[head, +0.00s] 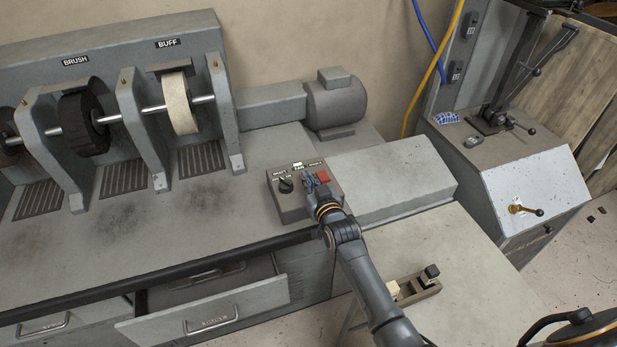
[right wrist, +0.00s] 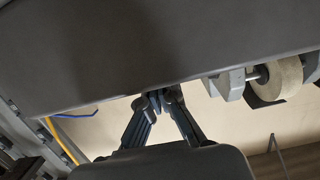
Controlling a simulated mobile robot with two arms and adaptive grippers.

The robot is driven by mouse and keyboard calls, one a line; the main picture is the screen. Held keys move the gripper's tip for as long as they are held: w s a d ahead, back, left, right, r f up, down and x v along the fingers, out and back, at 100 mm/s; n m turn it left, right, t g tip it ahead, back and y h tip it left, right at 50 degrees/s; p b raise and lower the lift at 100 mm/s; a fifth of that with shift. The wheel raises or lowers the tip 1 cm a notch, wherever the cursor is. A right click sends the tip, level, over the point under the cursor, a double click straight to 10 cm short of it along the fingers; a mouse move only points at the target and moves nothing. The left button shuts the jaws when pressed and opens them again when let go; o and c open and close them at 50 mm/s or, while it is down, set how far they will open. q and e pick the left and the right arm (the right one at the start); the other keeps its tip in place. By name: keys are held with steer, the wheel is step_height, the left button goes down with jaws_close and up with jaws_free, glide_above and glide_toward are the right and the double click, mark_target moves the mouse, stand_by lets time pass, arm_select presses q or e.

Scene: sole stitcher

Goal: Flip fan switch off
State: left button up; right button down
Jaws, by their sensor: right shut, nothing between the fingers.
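The control box (head: 290,205) sits on the bench at the front of the long grey housing. Its top carries a black knob (head: 285,186) at the left, a lit green label in the middle and a red button (head: 324,177) at the right. My right gripper (head: 309,178) is shut and empty, with its fingertips at the middle of the box top, below the green label. It hides the fan switch there, so its position cannot be seen. In the right wrist view the closed fingertips (right wrist: 159,97) are close to a dark grey surface. My left gripper is not in view.
The brush wheel (head: 83,124) and buff wheel (head: 179,102) stand on the shaft to the left, with a motor (head: 336,102) behind the box. An open drawer (head: 208,313) juts out below. A small wooden holder (head: 416,290) lies on the lower table near my forearm.

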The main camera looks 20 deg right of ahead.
steer(key=r+p, duration=0.3)
steer(key=shift+w+r, duration=0.35)
steer(key=shift+r, duration=0.05)
steer(key=shift+s+r, duration=0.2)
steer(key=shift+s, duration=0.1)
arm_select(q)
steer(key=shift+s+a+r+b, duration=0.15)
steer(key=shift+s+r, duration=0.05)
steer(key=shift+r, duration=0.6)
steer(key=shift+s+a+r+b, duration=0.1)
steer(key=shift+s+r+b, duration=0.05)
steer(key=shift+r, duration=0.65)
arm_select(e)
steer(key=s+r, duration=0.3)
steer(key=s, duration=0.6)
steer(key=shift+d+r, duration=0.15)
